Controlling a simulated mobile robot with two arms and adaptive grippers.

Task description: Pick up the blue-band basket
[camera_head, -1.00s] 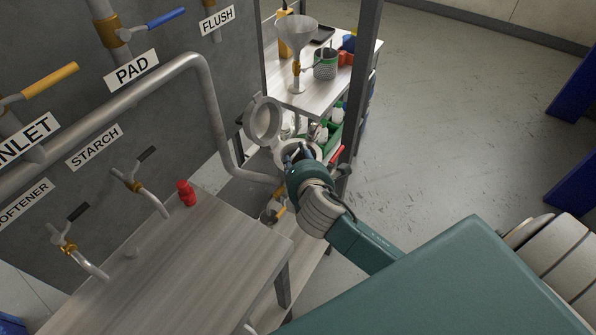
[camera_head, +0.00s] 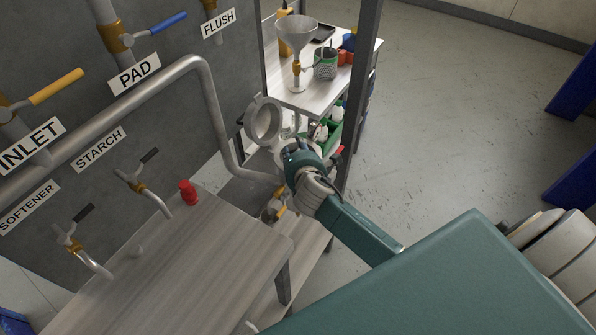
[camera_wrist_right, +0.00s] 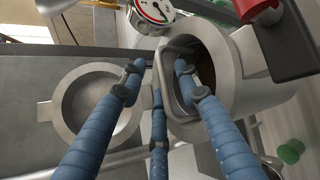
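No blue band shows in either view, so I cannot clearly identify the blue-band basket. My right gripper (camera_head: 298,152) is at the strainer housing, and its fingers (camera_wrist_right: 160,78) are spread in the right wrist view. The rightmost finger reaches over the mouth of the round metal housing (camera_wrist_right: 262,85). A grey metal loop (camera_wrist_right: 163,82), perhaps a basket handle, lies between the middle and right fingers. I cannot tell whether they touch it. The housing's round lid (camera_head: 264,120) stands open on the left; it also shows in the wrist view (camera_wrist_right: 72,105). My left gripper is out of view.
A dial gauge (camera_wrist_right: 152,14) and a red-handled part (camera_wrist_right: 258,8) are close to the gripper. A shelf unit (camera_head: 303,96) with a funnel (camera_head: 296,38) stands behind. Open floor lies right.

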